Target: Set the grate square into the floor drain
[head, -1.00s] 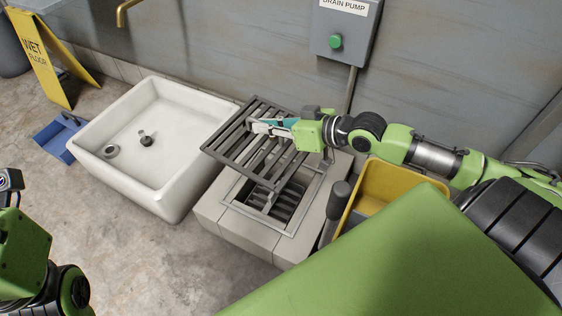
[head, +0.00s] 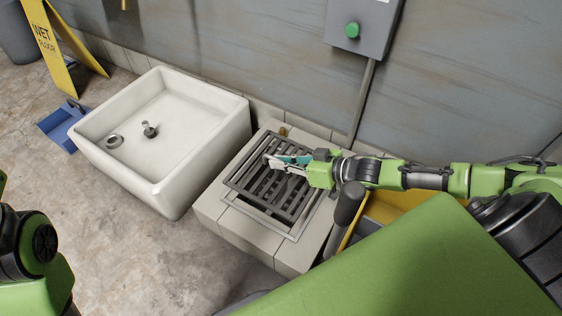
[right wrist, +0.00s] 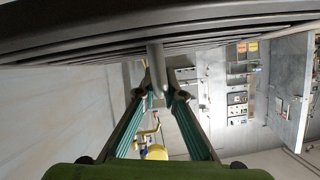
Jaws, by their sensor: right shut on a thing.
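The dark slatted grate (head: 250,180) lies over the floor drain in the head view, roughly lined up with its sides. The drain's pale metal frame (head: 291,236) shows along the near edge, so the grate sits shifted toward the wall. I cannot tell whether the grate touches the frame or hangs just above it. My right gripper (head: 276,161) is shut on the grate near its middle. In the right wrist view, the fingers (right wrist: 160,95) close on a grey post (right wrist: 156,68), with the grate (right wrist: 100,30) spanning the top. My left gripper is outside the view.
A white sink basin (head: 160,130) stands left of the tiled drain block (head: 235,229). A yellow bin (head: 392,210) and a dark upright handle (head: 344,208) stand close at the right. The wall with a grey pump box (head: 363,25) is behind. Open floor lies front left.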

